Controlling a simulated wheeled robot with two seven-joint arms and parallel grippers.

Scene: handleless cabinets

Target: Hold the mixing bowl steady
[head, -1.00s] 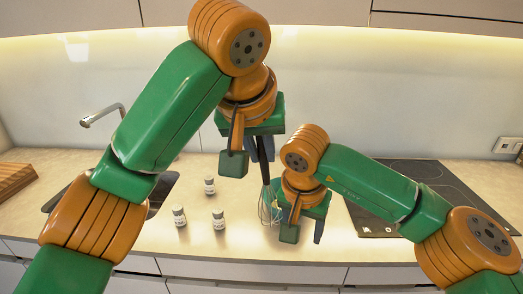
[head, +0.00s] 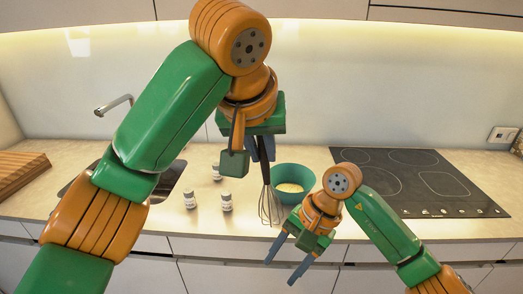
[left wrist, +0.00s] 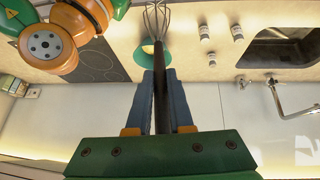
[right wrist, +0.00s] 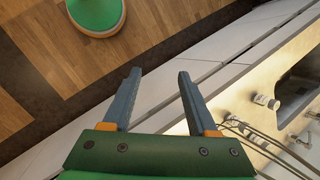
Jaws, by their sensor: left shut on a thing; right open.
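The mixing bowl (head: 292,172) is teal, with pale yellow contents. It stands upright on the counter, left of the hob; part of it shows behind the fingers in the left wrist view (left wrist: 143,56). My left gripper (head: 262,155) is shut on the handle of a whisk (head: 270,207), which hangs down with its wires low at the bowl's front left. The whisk also shows in the left wrist view (left wrist: 156,22). I cannot tell whether the wires touch the counter. My right gripper (head: 284,268) is open and empty, in front of the counter edge, apart from the bowl.
Several small white-labelled bottles, one of them (head: 226,202) nearest the whisk, stand left of it. A black hob (head: 420,180) lies right of the bowl. A sink (head: 168,180) and tap (head: 113,105) are at the left, with a wooden board (head: 20,172) beyond.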

